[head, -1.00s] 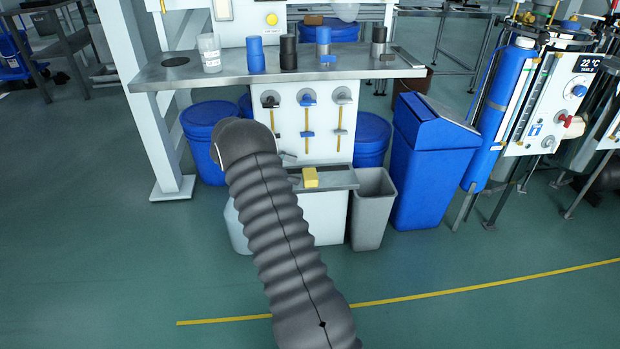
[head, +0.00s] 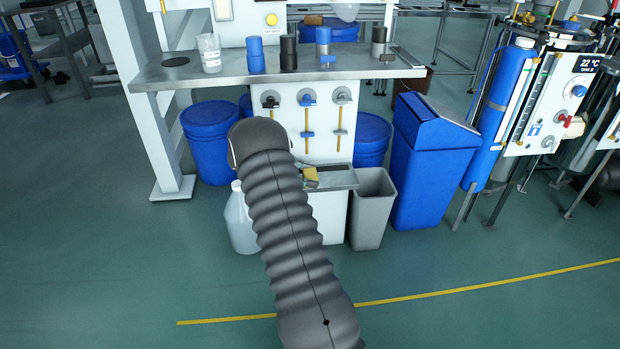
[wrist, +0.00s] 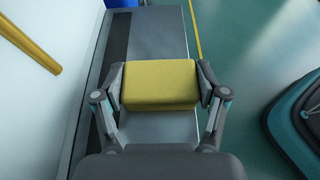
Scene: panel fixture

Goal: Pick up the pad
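The pad is a yellow block (wrist: 160,84) between the two fingers of my gripper (wrist: 161,86) in the wrist view. A finger lies along each of its short sides. I see hardly any gap, but whether the fingers press on it is not clear. In the head view the pad (head: 311,174) shows at the small grey shelf (head: 341,178), partly covered by my gripper. Whether it rests on the shelf or is just above it is hard to tell.
A grey bin (head: 371,209) stands right of the shelf and a blue bin (head: 432,165) beyond it. A pale jug (head: 239,222) stands at the lower left. A steel bench (head: 195,77) with bottles runs above. A yellow rod (wrist: 30,45) shows left in the wrist view.

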